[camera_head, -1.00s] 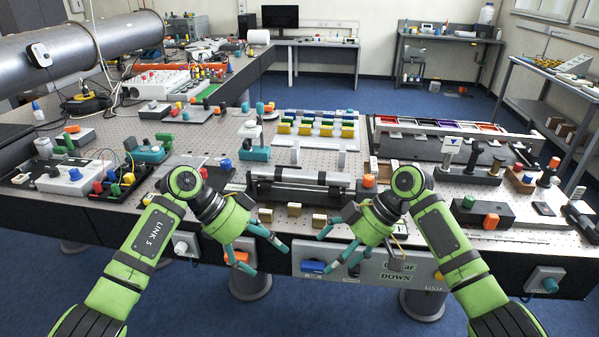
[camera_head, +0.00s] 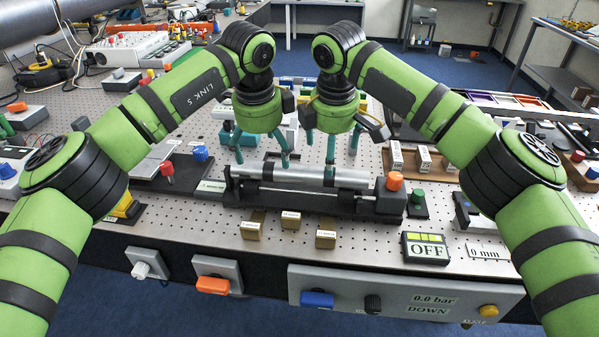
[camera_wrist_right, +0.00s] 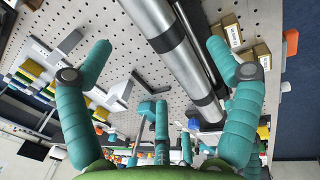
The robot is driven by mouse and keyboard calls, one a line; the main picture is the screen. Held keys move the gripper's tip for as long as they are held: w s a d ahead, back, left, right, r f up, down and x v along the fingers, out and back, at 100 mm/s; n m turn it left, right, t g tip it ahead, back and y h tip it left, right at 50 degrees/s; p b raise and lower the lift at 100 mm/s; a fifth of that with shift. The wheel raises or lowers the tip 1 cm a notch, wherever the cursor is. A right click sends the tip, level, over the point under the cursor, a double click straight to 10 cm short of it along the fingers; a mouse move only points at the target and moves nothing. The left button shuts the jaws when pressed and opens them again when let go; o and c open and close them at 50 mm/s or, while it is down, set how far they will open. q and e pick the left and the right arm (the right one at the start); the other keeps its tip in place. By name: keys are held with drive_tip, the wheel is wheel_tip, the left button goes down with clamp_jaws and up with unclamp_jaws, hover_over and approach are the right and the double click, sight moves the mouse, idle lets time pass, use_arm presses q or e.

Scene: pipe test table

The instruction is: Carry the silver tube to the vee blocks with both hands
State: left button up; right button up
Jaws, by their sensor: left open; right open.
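The silver tube (camera_head: 300,173) lies level, left to right, on a black rack (camera_head: 290,202) near the table's front. In the right wrist view it is the thick shiny cylinder (camera_wrist_right: 172,42). My left gripper (camera_head: 262,157) is open, its teal fingers pointing down by the tube's back edge, left of its middle. My right gripper (camera_head: 331,150) is open with its fingers down over the tube's right part. Neither holds the tube; contact cannot be told. Two pale upright brackets behind the tube, possibly the vee blocks, are mostly hidden by the grippers; one shows in the wrist view (camera_wrist_right: 120,92).
Small labelled brown blocks (camera_head: 290,220) stand in front of the rack. An orange-topped black block (camera_head: 391,197) stands by the rack's right end. A control panel (camera_head: 405,300) hangs on the table's front edge.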

sight(299, 174)
use_arm(q)
drive_tip(key=shift+w+d+f, duration=0.1)
drive_tip(key=shift+w+f, duration=0.2)
drive_tip(key=shift+f, duration=0.9)
drive_tip(key=shift+w+a+f, duration=0.1)
drive_tip(key=shift+w+f, duration=0.15)
drive_tip(key=shift+f, duration=0.9)
drive_tip(key=shift+w+d+f, duration=0.1)
drive_tip(key=shift+w+f, duration=0.2)
drive_tip(key=shift+f, duration=0.9)
use_arm(e)
drive_tip(key=shift+w+f, duration=0.3)
drive_tip(key=shift+f, duration=0.9)
drive_tip(key=shift+w+f, duration=0.25)
drive_tip(key=shift+f, duration=0.9)
drive_tip(key=shift+w+f, duration=0.3)
drive_tip(key=shift+f, duration=0.9)
use_arm(q)
drive_tip(key=c, duration=1.6)
use_arm(e)
drive_tip(key=c, duration=1.7)
use_arm(q)
drive_tip(key=shift+c, duration=0.2)
use_arm(e)
drive_tip(key=shift+o, duration=0.2)
